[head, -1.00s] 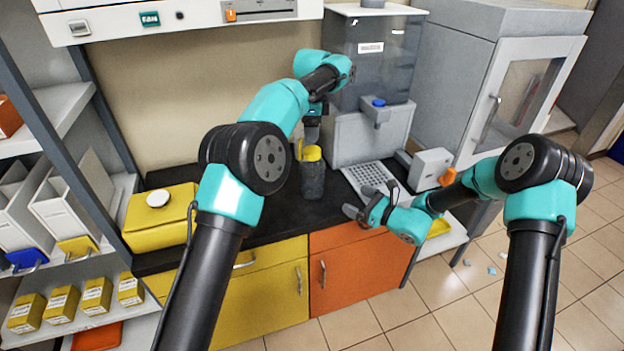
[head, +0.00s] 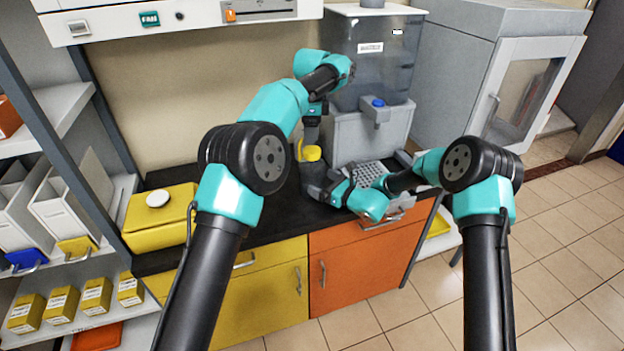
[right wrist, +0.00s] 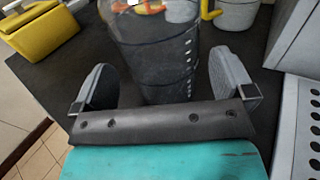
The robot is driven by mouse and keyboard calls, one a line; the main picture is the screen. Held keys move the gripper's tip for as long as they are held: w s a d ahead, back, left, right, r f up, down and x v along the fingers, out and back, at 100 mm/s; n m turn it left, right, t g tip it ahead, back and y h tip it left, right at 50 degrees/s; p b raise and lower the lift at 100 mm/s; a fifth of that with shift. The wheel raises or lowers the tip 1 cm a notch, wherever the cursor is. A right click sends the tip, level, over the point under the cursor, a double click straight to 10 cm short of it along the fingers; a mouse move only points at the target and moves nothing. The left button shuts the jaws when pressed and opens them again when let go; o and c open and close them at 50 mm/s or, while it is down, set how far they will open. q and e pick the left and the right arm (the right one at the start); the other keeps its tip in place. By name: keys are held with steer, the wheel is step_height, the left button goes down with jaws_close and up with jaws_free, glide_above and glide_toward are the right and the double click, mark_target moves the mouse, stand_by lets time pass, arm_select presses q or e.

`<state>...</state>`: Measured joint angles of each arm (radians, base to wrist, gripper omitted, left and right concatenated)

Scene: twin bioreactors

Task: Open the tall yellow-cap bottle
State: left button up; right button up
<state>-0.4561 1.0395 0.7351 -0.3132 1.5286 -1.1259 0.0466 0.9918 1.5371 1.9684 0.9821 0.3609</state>
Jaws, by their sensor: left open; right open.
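The tall bottle (head: 311,174) stands upright on the dark worktop, its dark see-through body partly hidden by my right gripper in the head view. Its yellow cap (head: 311,153) shows on top. In the right wrist view the bottle (right wrist: 158,55) stands between my spread fingers, with visible gaps on both sides. My right gripper (head: 322,187) is open around the lower body. My left gripper (head: 312,122) is open and points down just above the cap; its fingertips are small here, and I cannot tell whether they touch it.
A yellow canister (head: 158,222) with a white lid stands left on the worktop (head: 262,228). A grey machine (head: 368,130) with a blue knob stands behind right. A perforated grey plate (right wrist: 300,130) lies close to the right gripper. A grey vessel (right wrist: 238,14) with a yellow handle stands behind the bottle.

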steer(key=shift+x, duration=2.15)
steer(key=c, duration=1.2)
arm_select(q)
steer(key=shift+m, duration=0.3)
arm_select(e)
steer(key=shift+c, duration=1.2)
arm_select(q)
steer(key=m, duration=1.7)
steer(key=shift+f, duration=0.1)
